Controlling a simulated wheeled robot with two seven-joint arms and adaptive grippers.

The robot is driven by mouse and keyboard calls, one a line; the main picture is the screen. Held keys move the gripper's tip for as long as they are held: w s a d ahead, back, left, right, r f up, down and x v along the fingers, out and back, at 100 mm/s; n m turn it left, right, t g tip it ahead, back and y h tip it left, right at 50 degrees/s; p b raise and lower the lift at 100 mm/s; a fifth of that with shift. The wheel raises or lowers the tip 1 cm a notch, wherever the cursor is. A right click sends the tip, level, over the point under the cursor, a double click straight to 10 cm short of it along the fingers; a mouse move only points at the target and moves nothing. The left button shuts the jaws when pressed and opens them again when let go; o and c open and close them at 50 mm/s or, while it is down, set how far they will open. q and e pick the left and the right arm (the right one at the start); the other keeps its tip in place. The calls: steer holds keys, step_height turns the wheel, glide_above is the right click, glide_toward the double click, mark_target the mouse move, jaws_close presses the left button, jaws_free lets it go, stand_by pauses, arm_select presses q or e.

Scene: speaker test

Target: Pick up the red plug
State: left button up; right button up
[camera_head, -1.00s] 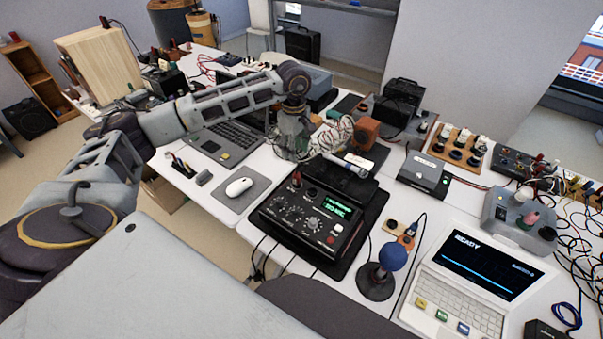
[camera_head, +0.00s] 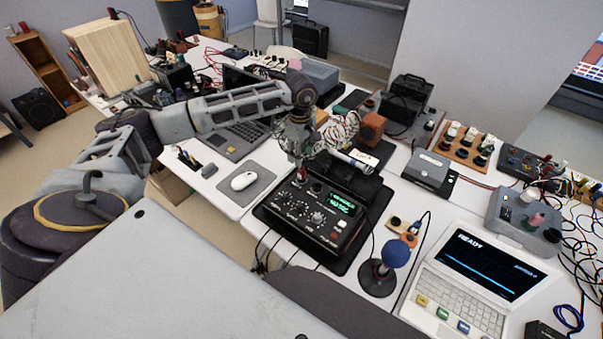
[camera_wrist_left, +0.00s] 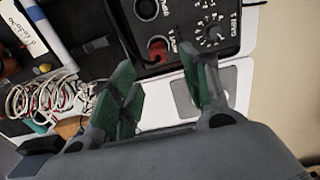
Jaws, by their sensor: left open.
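The red plug (camera_head: 300,175) sits at the upper left of the black test device (camera_head: 275,208), near its knobs. In the left wrist view the red plug (camera_wrist_left: 157,46) shows just beyond my fingertips, roughly between them. My left gripper (camera_head: 300,163) points down above that corner of the device. In the left wrist view its two green-padded fingers (camera_wrist_left: 158,66) are apart with nothing between them. I cannot tell how large the gap to the plug is. My right gripper is not in view.
A white mouse (camera_head: 243,181) on a grey pad and a laptop (camera_head: 236,138) lie left of the device. A white-capped tube (camera_head: 355,158) and wires lie close behind the gripper.

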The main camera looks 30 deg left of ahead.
mark_target(301, 171)
arm_select(q)
step_height(301, 171, down, 3)
steer(key=shift+f, duration=0.5)
steer(key=shift+f+p, duration=0.3)
steer(key=shift+f, duration=0.1)
step_height(301, 171, down, 4)
steer(key=shift+w+r+p, duration=0.15)
steer(key=shift+r+p, duration=0.05)
steer(key=shift+p, duration=0.25)
steer(key=shift+f, duration=0.4)
steer(key=c, duration=1)
steer(key=shift+o, duration=0.2)
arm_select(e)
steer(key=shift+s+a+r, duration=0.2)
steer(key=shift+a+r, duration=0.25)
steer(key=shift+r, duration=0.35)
